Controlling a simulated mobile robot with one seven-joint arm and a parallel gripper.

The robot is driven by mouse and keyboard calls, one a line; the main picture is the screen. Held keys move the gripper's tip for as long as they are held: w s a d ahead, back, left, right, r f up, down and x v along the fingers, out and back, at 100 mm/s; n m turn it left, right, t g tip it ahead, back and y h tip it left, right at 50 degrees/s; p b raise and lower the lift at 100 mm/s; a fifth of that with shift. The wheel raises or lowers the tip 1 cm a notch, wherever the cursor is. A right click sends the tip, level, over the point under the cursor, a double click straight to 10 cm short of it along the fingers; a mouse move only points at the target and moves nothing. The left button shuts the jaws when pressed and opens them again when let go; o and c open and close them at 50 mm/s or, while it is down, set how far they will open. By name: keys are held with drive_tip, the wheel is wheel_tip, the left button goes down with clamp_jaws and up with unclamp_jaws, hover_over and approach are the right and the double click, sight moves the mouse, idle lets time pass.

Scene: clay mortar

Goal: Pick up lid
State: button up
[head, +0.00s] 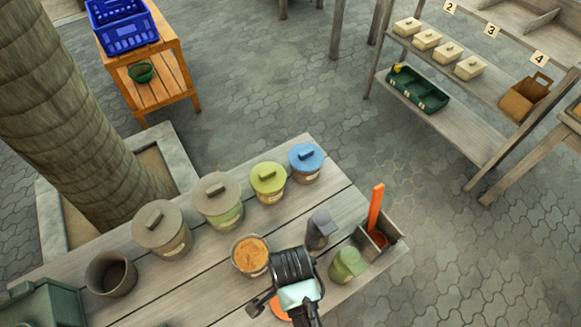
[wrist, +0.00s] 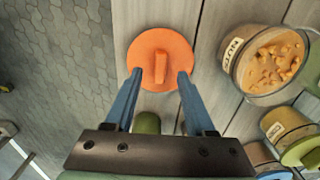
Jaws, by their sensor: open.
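The orange lid (wrist: 160,48) lies flat on the wooden table, with its bar handle on top, in the wrist view. In the head view only part of the orange lid (head: 279,309) shows beneath my gripper (head: 281,303). In the wrist view my gripper (wrist: 160,76) is open, its two blue fingers reaching over the near part of the lid, one on each side of the handle's line. I cannot tell the exact height above the lid. An open jar of nuts (head: 250,256) stands beside it; the jar (wrist: 238,82) also shows in the wrist view.
Lidded jars in grey (head: 160,228), green (head: 268,182) and blue (head: 305,162) stand along the table's far side. A dark empty pot (head: 111,274) is at left.

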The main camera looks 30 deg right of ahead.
drive_tip(key=shift+f, duration=1.35)
clamp_jaws()
